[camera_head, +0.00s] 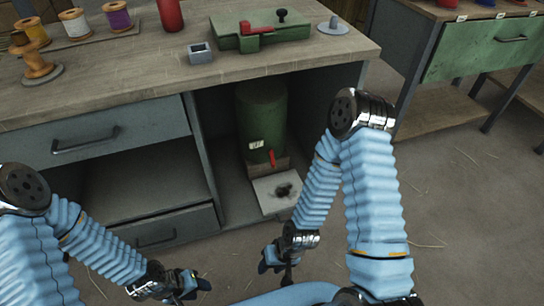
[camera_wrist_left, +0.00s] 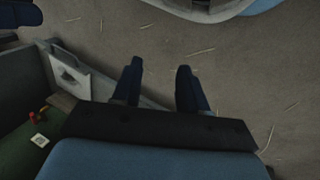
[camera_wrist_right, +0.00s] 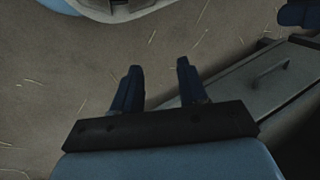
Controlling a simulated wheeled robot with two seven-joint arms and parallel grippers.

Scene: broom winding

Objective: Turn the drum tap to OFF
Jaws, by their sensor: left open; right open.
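A green drum (camera_head: 262,115) stands in the open bay under the workbench. Its small red tap (camera_head: 272,158) is low on the front, with a white label (camera_head: 256,145) beside it; the writing is too small to read. The tap also shows at the left of the left wrist view (camera_wrist_left: 38,119), with the label (camera_wrist_left: 39,141) near it. My left gripper (camera_head: 192,286) is open and empty, low in front of the bench. My right gripper (camera_head: 275,262) is open and empty, in front of the bay. Both are apart from the tap.
A pale plate (camera_head: 276,191) with a dark object on it lies below the tap. Bay side walls flank the drum. The bench top (camera_head: 130,70) holds spools, a red cylinder and a green device. A drawer handle (camera_wrist_right: 270,74) shows in the right wrist view. Floor in front is open.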

